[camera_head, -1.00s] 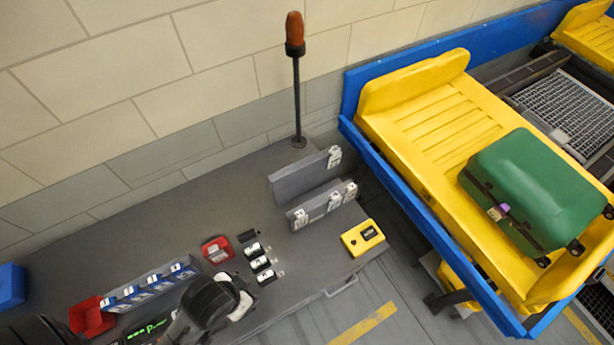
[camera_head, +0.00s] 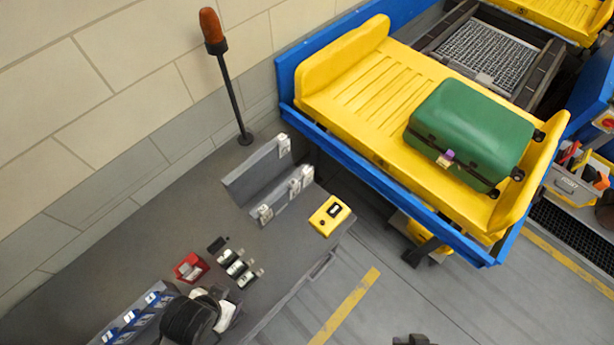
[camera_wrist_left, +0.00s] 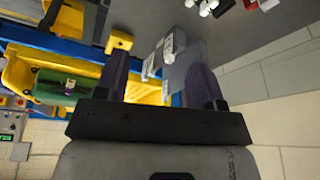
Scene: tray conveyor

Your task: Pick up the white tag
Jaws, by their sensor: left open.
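Several white tags hang on two upright grey plates on the desk. One white tag (camera_head: 284,145) is on the back plate. Others sit along the front plate, one at its left end (camera_head: 265,213) and two toward its right end (camera_head: 306,174). In the left wrist view, white tags (camera_wrist_left: 168,47) show between and beyond the fingers. My left gripper (camera_wrist_left: 158,65) is open and empty, with the tags apart from it. In the head view my left arm's dark and white end is at the lower left; its fingers cannot be made out. My right gripper is not identifiable.
A yellow box (camera_head: 329,215) sits right of the plates. White rolls (camera_head: 237,268) and a red holder (camera_head: 191,268) are in front. A lamp pole (camera_head: 232,95) stands behind. A yellow tray (camera_head: 345,70) with a green suitcase (camera_head: 470,125) is at right.

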